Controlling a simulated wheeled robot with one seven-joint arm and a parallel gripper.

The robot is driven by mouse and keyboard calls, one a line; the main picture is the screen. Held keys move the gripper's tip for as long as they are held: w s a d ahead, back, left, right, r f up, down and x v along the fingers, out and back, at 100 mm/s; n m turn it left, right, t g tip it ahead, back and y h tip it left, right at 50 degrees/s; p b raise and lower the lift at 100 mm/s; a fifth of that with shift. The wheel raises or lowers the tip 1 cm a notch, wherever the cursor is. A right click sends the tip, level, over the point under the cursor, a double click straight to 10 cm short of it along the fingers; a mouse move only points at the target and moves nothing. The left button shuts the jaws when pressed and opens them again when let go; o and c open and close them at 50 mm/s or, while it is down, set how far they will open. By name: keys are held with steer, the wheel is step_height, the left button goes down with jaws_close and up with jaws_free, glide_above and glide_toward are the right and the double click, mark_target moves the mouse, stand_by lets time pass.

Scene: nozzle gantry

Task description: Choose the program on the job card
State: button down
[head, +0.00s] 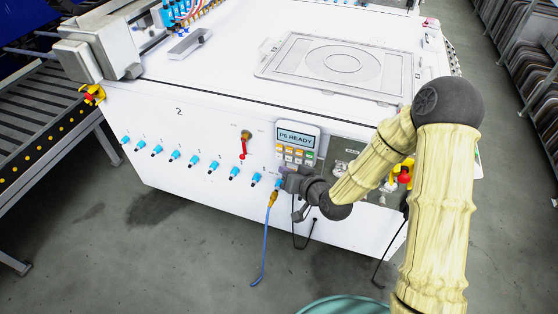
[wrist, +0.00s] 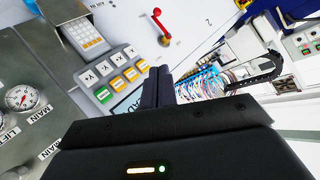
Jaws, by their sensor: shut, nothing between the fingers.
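The control panel's display (head: 296,138) reads "P6 READY" in the head view. Below it is a keypad (head: 295,156) with yellow, white and green keys. My gripper (head: 285,180) is shut and empty, just below the panel. In the wrist view its dark fingers (wrist: 158,85) are together and cover most of the display. I cannot make out a job card in either view.
A red-handled valve (head: 244,148) is left of the panel. Blue fittings (head: 213,167) line the machine front, and a blue hose (head: 266,240) hangs near my gripper. Pressure gauges (wrist: 22,97) show in the wrist view. A roller conveyor (head: 40,110) stands left.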

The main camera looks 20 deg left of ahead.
mark_target(280, 148)
steer(key=a+f+m+t+y+b, duration=0.3)
steer(key=a+f+m+t+b, duration=0.1)
steer(key=m+t+b, duration=0.3)
steer(key=shift+s+a+f, duration=0.3)
steer(key=shift+a+f, duration=0.1)
steer(key=shift+a, duration=0.3)
steer(key=w, duration=0.8)
steer(key=shift+w+d, duration=0.3)
steer(key=shift+w, duration=0.1)
steer(key=shift+w, duration=0.1)
stand_by(1.2)
steer(key=shift+w+d+b, duration=0.1)
steer(key=shift+w+b, duration=0.2)
steer(key=shift+b, duration=0.05)
